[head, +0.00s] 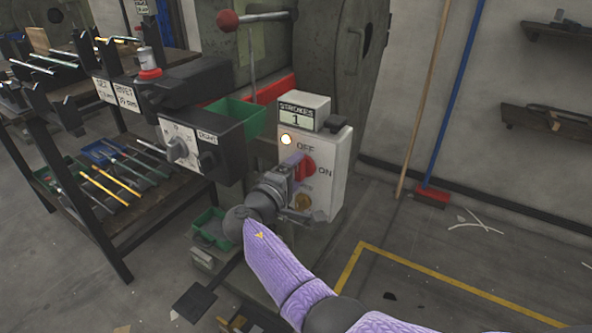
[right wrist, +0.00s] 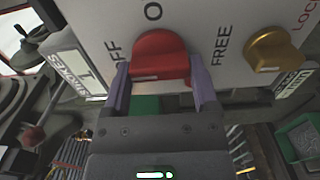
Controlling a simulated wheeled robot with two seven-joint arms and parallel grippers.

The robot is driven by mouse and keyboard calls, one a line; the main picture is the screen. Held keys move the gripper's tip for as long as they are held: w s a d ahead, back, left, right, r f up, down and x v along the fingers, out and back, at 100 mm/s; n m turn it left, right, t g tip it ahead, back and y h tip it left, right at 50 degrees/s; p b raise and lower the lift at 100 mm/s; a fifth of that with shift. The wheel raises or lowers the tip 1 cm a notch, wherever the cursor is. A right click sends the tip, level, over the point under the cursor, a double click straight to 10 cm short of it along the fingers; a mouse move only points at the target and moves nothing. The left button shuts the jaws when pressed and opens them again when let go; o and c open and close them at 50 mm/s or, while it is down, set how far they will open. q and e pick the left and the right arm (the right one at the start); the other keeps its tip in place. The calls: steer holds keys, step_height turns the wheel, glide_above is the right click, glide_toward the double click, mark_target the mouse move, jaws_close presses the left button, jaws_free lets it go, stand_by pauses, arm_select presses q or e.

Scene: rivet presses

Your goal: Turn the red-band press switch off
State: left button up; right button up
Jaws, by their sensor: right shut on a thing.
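The press switch is a red knob (head: 308,168) on the front of a white control box (head: 325,150), between the labels OFF and ON. A lamp (head: 287,140) on the box glows, and its STROKES display (head: 297,118) reads 1. My right gripper (head: 297,165) is at the knob. In the right wrist view the red knob (right wrist: 160,58) sits between the two purple fingers of my right gripper (right wrist: 158,88), which is shut on it. I cannot tell for sure which label the knob points to. My left gripper is not in view.
A brass knob (head: 301,202) marked FREE and LOCK in the right wrist view (right wrist: 275,52) sits just below the switch. A red band (head: 276,88) shows on the press behind a green bin (head: 237,116). A dark box with knobs (head: 200,145) stands left. The right floor is mostly clear.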

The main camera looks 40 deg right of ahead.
stand_by(0.3)
steer(key=o, duration=1.1)
steer(key=p+v, duration=0.3)
steer(key=v, duration=0.7)
steer(key=shift+f, duration=0.1)
